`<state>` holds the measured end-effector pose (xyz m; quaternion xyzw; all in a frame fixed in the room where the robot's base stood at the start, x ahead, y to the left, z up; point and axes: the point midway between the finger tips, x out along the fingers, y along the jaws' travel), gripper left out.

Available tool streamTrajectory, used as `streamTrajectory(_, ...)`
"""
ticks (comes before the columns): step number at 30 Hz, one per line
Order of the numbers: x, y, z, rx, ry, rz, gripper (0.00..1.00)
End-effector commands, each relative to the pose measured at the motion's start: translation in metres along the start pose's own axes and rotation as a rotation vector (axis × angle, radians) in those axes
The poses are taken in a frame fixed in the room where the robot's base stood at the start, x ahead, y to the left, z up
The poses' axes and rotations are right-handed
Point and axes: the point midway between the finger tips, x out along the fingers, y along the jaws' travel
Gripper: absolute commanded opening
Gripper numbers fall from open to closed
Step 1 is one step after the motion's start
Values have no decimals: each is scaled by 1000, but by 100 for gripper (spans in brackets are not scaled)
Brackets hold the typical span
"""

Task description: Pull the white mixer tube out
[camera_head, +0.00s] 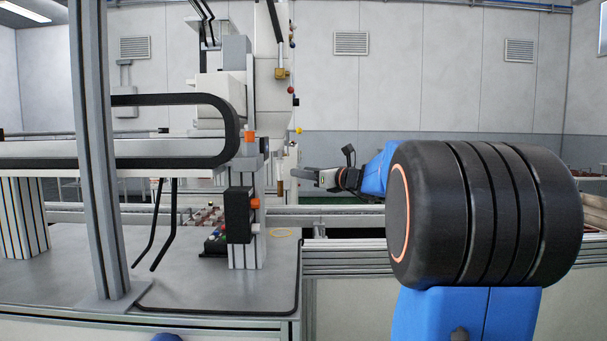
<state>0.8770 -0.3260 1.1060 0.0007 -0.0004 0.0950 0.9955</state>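My gripper (305,174) reaches in from the right, level, with its fingertips pointing left at the dispensing head. The white mixer tube (293,158) seems to be the thin, pale upright piece just above the fingertips, below the white dispenser body (275,95); it is very small here, and its outline merges with the white parts behind. I cannot tell whether the fingers touch it or whether they are open or shut. A slim brownish tip (281,187) hangs just left of the fingertips.

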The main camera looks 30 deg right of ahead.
Motion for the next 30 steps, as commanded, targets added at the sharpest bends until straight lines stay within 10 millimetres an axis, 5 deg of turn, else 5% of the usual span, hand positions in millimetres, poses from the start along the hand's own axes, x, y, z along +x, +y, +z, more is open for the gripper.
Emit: streamTrajectory(30, 152, 1, 0, -1, 1, 2, 38)
